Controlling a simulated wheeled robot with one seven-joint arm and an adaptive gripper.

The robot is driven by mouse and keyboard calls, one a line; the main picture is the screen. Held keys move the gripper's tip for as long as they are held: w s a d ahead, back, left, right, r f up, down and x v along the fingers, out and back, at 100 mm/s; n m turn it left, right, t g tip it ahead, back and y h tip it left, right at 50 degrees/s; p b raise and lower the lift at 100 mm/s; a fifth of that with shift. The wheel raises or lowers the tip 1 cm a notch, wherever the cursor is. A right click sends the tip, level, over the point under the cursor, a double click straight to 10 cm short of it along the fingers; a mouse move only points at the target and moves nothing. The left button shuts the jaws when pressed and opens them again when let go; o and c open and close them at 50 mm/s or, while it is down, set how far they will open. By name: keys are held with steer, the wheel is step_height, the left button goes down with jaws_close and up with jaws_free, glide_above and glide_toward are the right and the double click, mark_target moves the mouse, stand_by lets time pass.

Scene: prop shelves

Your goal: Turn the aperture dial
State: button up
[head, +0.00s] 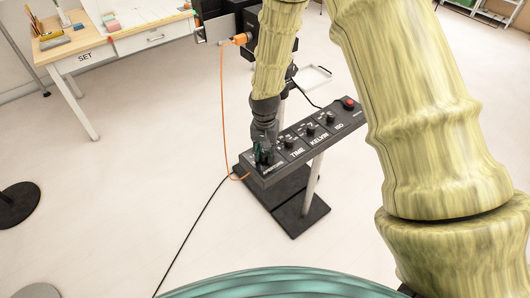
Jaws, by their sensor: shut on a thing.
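A long black control panel (297,158) stands on posts in the middle of the head view. Its labels read APERTURE, TIME, KELVIN and ISO from left to right, each with a dial. My gripper (264,155) points down at the near left end of the panel, over the APERTURE section. It is shut on the aperture dial, which is mostly hidden by the fingers. The dial's pointer setting cannot be read. The time dial (289,143), kelvin dial (310,131) and iso dial (330,118) are uncovered.
A red button (349,103) sits at the panel's far right end. An orange cable (222,95) and a black cable (194,220) run by the panel's left side. A desk marked SET (75,58) stands at the upper left. Open floor lies left of the panel.

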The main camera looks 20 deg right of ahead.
mark_target(265, 153)
steer(key=shift+n, duration=0.5)
steer(key=o, duration=1)
steer(key=shift+o, duration=0.2)
step_height(265, 153, up, 12)
stand_by(0.5)
